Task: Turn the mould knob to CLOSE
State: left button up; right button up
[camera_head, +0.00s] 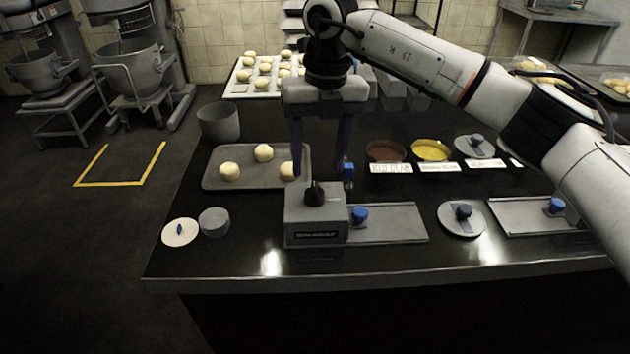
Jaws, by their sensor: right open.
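The mould unit is a grey box (303,228) with a dark label on its front, standing near the front of the black counter. A dark knob (314,194) sits on top of the box. Its setting is too small to read. My right gripper (320,177) points down just above the knob, with its two dark fingers spread wide, one to each side. It is open and empty, and I cannot tell whether the fingers touch anything. My left gripper is out of view.
A dough tray (215,183) lies behind and left of the box. A flat plate (395,223) with a blue knob (359,214) adjoins its right side. A round lid (449,225) and another plate (520,222) lie farther right. A grey cup (214,222) stands at the left.

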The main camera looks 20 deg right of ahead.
aim_at(315, 187)
jog(key=f, duration=0.6)
jog(key=shift+a+f+p, duration=0.1)
jog(key=shift+a+p, duration=0.2)
jog(key=c, duration=1)
jog(key=shift+c, duration=0.2)
